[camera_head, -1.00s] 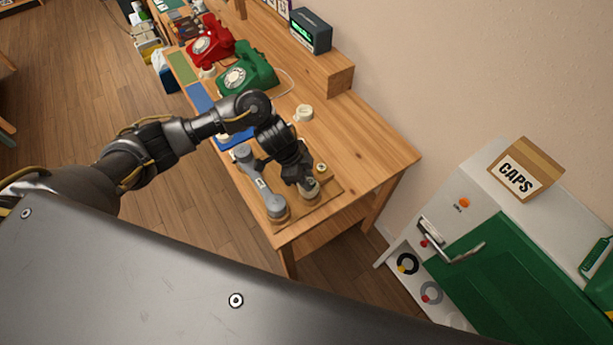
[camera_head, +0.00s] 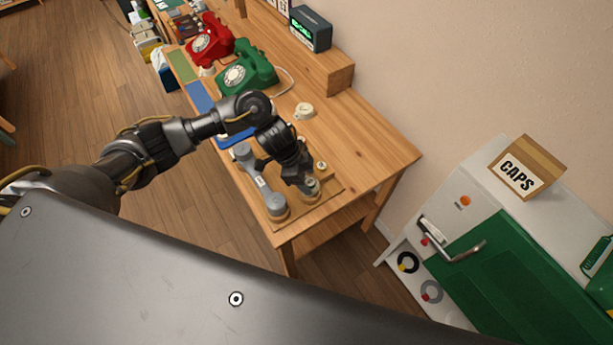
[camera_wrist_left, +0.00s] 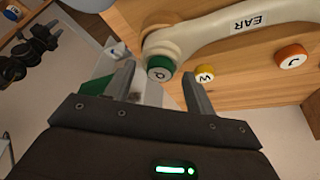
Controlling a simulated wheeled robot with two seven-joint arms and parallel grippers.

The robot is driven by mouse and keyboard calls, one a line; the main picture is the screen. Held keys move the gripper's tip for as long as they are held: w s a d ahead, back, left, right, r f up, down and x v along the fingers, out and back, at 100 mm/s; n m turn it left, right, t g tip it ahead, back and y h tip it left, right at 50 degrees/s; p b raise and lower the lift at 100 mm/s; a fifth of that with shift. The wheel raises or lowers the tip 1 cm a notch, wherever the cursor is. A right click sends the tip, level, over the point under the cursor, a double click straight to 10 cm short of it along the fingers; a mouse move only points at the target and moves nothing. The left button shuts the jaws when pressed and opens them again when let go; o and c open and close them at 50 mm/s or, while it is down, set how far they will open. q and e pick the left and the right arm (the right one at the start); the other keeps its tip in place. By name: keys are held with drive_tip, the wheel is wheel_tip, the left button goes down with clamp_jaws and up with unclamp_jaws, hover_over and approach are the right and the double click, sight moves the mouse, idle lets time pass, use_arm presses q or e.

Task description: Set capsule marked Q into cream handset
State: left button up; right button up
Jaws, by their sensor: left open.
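In the left wrist view, the cream handset (camera_wrist_left: 215,28) lies across the top, with a label reading EAR. The capsule marked Q (camera_wrist_left: 160,73) has a green rim and shows at the handset's left round end; I cannot tell how deep it sits. My left gripper (camera_wrist_left: 158,74) is open, its two fingertips on either side of the Q capsule with gaps. In the head view my left gripper (camera_head: 307,184) is over the near end of the table, and it and the arm hide most of the cream handset.
A yellow capsule W (camera_wrist_left: 205,74) and an orange capsule J (camera_wrist_left: 291,56) lie near the handset. A grey handset (camera_head: 262,187) lies left of my gripper. Green (camera_head: 247,68) and red (camera_head: 210,42) phones stand farther back. A CAPS box (camera_head: 526,168) is on the cabinet right.

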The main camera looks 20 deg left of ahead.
use_arm(q)
drive_tip(key=shift+r, duration=0.1)
drive_tip(key=w+v, duration=0.1)
drive_tip(key=v, duration=0.9)
drive_tip(key=shift+s+r, duration=0.3)
drive_tip(key=shift+s, duration=0.2)
drive_tip(key=shift+a, duration=0.1)
